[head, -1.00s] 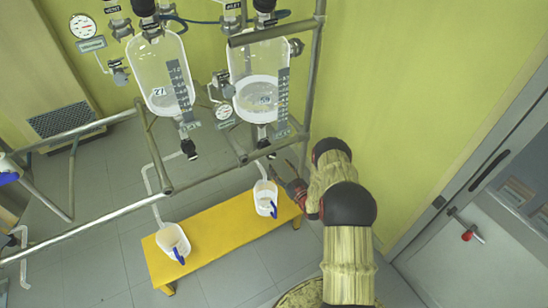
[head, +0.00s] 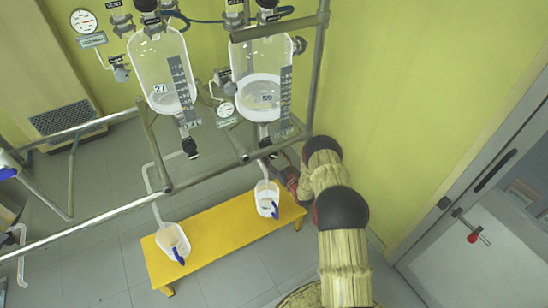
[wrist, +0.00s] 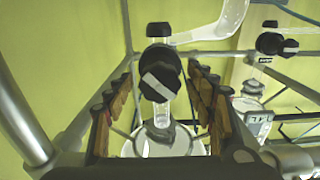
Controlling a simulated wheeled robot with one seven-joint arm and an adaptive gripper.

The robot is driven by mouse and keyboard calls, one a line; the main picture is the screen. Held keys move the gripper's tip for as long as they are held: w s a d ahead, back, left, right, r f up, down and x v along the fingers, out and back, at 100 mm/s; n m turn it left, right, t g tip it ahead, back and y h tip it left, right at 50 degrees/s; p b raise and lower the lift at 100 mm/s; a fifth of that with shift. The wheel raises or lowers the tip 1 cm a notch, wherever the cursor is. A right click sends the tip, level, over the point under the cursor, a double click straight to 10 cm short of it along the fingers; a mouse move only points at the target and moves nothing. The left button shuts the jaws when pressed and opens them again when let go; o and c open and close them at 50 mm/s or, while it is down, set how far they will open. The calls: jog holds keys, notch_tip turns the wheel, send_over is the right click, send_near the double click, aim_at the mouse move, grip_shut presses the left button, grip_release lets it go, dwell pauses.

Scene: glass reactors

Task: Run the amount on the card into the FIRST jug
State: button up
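Two glass vessels with pale liquid hang on the pipe frame, the left vessel (head: 150,75) tagged 27 and the right vessel (head: 250,65) with a tag I read as 69. The left jug (head: 165,235) and right jug (head: 263,190) stand below their outlets. The right outlet valve's black knob with a white stripe (wrist: 160,82) sits between the fingers of my gripper (wrist: 160,100) in the wrist view, with gaps both sides. The stripe is tilted against the glass tube. In the head view my gripper (head: 284,172) is partly hidden behind the frame. No card is readable.
A yellow bench (head: 215,232) carries both jugs. The left outlet's black valve (head: 189,148) also shows in the wrist view (wrist: 270,42). Metal pipes (head: 168,130) run close around my gripper, and the green wall lies right of my arm.

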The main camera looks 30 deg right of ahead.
jog(key=shift+c, duration=1.2)
jog(key=c, duration=0.8)
jog(key=shift+c, duration=0.3)
jog(key=shift+m, duration=0.3)
